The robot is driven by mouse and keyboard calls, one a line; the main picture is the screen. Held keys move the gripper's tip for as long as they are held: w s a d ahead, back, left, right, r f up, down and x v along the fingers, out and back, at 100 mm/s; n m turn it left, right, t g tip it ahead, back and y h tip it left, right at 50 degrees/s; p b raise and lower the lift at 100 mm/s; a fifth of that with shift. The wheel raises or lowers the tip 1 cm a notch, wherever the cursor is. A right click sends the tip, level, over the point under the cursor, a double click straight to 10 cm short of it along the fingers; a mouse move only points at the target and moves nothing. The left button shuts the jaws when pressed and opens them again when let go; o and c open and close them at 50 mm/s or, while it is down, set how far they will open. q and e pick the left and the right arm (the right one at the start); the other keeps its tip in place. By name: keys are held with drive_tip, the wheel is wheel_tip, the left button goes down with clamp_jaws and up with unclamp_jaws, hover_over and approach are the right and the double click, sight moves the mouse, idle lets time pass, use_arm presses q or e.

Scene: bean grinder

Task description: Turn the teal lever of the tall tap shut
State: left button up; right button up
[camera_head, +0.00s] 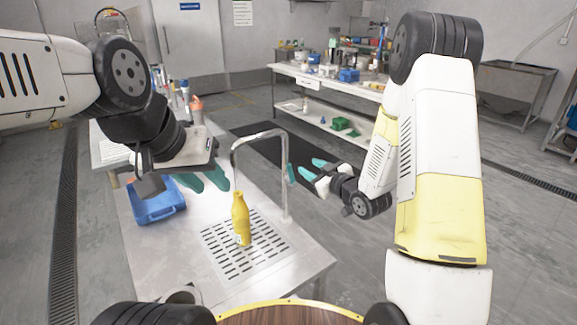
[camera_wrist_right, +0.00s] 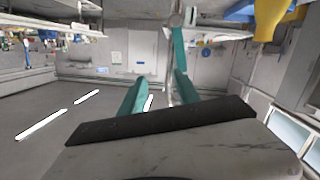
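The tall tap (camera_head: 285,190) is a thin metal pipe arching up from the steel counter, its spout end down above a yellow bottle (camera_head: 241,218). Its teal lever (camera_head: 291,173) sits on the right side of the upright pipe. My right gripper (camera_head: 316,174) is open and empty, just right of the lever, with a small gap. In the right wrist view the lever (camera_wrist_right: 178,48) appears beyond the right-hand finger, partly overlapped by it; contact cannot be told. My left gripper (camera_head: 203,181) is open and empty, left of the tap.
The bottle stands on a slotted drain (camera_head: 262,262) in the counter. A blue tray (camera_head: 158,206) lies below my left gripper. A round wooden top (camera_head: 285,315) is at the front edge. A workbench (camera_head: 330,80) with several items stands behind, beyond open floor.

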sight(290, 170)
drive_tip(key=w+a+f+y, duration=0.1)
drive_tip(key=a, duration=0.1)
drive_tip(key=w+a+f, duration=0.1)
drive_tip(key=w+a, duration=0.1)
drive_tip(key=w+a+f+y, duration=0.1)
drive_tip(key=a, duration=0.1)
drive_tip(key=shift+w+a+n+t+y, duration=0.15)
drive_tip(key=shift+a+n+t+y, duration=0.15)
drive_tip(key=shift+a+n, duration=0.1)
clamp_jaws()
idle(1.4)
